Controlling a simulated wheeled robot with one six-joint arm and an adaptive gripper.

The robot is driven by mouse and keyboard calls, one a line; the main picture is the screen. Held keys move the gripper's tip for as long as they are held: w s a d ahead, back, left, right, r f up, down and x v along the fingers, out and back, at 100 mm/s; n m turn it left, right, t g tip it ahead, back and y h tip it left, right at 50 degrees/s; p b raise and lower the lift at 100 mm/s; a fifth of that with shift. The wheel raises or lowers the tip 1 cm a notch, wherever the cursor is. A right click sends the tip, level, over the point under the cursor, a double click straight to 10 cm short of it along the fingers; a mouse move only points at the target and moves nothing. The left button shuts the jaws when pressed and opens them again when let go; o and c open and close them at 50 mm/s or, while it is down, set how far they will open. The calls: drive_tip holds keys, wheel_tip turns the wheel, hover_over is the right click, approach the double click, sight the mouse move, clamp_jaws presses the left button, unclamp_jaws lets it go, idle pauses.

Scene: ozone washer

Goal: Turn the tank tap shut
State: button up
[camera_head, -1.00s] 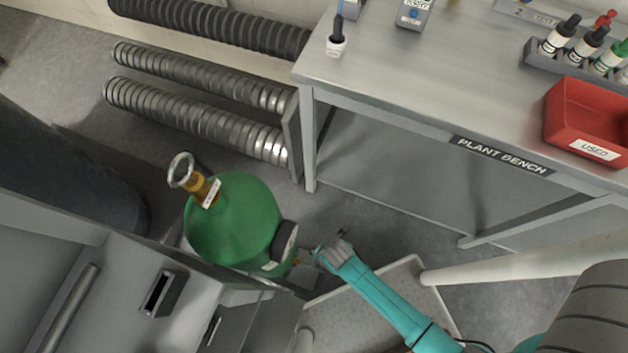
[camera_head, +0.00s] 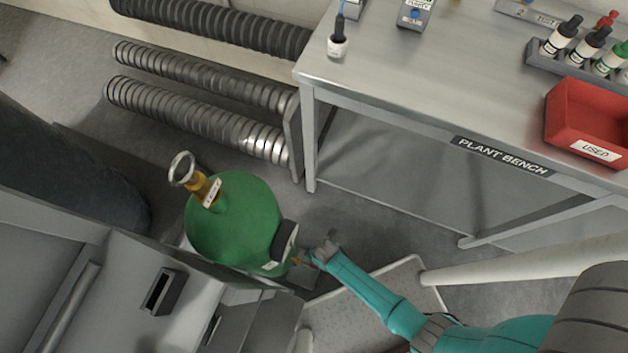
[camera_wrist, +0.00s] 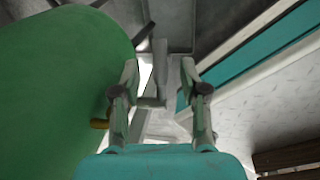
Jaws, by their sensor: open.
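The green tank (camera_head: 235,225) stands at lower left in the head view. A ring-shaped handle (camera_head: 182,168) on a brass neck is at its top. A small brass tap (camera_head: 297,260) shows low on its right side, partly hidden by my gripper (camera_head: 317,252). In the wrist view the tank (camera_wrist: 60,80) fills the left side, with a brass stub (camera_wrist: 99,124) at its edge. My gripper (camera_wrist: 160,75) is open there. A grey upright bar (camera_wrist: 160,65), perhaps the tap's lever, appears between the fingers. I cannot tell whether they touch it.
The plant bench (camera_head: 400,80) stands right of the tank, with a red bin (camera_head: 585,125) on top. Ribbed ducts (camera_head: 200,110) run along the wall behind. A grey cabinet (camera_head: 130,295) is close at the tank's front. Bare floor (camera_head: 345,215) lies between tank and bench.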

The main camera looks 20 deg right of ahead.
drive_tip(key=shift+f, duration=0.3)
clamp_jaws()
idle(0.3)
drive_tip(key=shift+s+r+t+h, duration=0.1)
drive_tip(key=shift+r+t+h, duration=0.25)
drive_tip(key=shift+t+h, duration=0.45)
drive_tip(key=shift+s+r+t+h, duration=0.1)
drive_tip(key=shift+r+t+h, duration=0.2)
drive_tip(key=shift+t+h, duration=0.5)
unclamp_jaws()
drive_tip(key=shift+w+a, duration=0.1)
